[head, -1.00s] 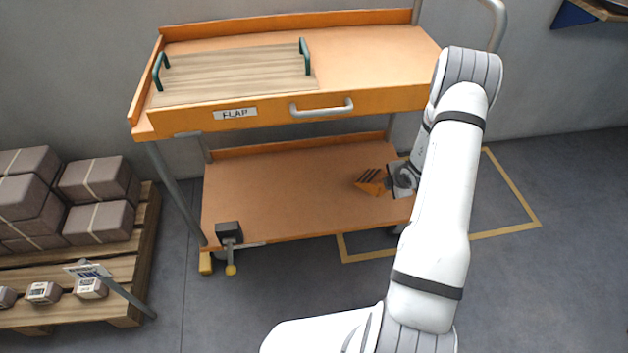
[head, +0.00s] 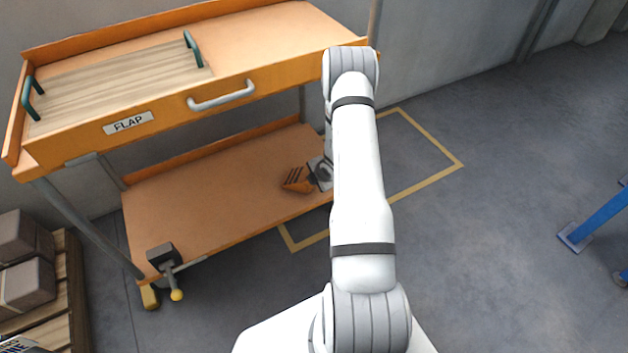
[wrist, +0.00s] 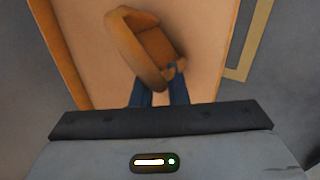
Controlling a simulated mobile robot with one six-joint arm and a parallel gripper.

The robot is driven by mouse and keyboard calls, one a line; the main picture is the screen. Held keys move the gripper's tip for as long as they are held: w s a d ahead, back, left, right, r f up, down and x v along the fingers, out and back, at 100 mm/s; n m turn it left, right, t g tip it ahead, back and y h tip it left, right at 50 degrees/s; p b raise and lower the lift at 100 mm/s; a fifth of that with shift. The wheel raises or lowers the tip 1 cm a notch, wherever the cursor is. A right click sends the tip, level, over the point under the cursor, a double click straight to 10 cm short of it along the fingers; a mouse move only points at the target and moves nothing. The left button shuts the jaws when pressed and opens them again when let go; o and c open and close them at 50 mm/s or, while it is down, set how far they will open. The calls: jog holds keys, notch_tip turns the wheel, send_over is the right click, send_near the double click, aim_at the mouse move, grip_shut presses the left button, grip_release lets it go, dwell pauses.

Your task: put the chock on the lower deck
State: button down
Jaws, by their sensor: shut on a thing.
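The chock (head: 298,186) is a small orange wedge with dark stripes. In the wrist view the chock (wrist: 138,48) shows orange-brown between and beyond the blue fingertips. My gripper (head: 314,179) is shut on it; the fingers also show in the wrist view (wrist: 160,92). The chock is over the right end of the lower deck (head: 215,190), the orange-brown bottom shelf of the cart. I cannot tell whether it touches the deck. My arm hides the deck's far right corner.
A dark block with a yellow-tipped lever (head: 162,258) is at the deck's front left corner. The lower deck's middle is clear. A pallet with boxes (head: 22,265) is at left.

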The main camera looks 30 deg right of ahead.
jog(key=shift+f, duration=0.1)
jog(key=c, duration=1.8)
grip_release()
jog(key=shift+f, duration=0.15)
jog(key=o, duration=0.4)
jog(key=p+v, duration=0.3)
jog(key=v, duration=0.9)
jog(key=shift+p, duration=0.4)
jog(key=shift+w, duration=0.1)
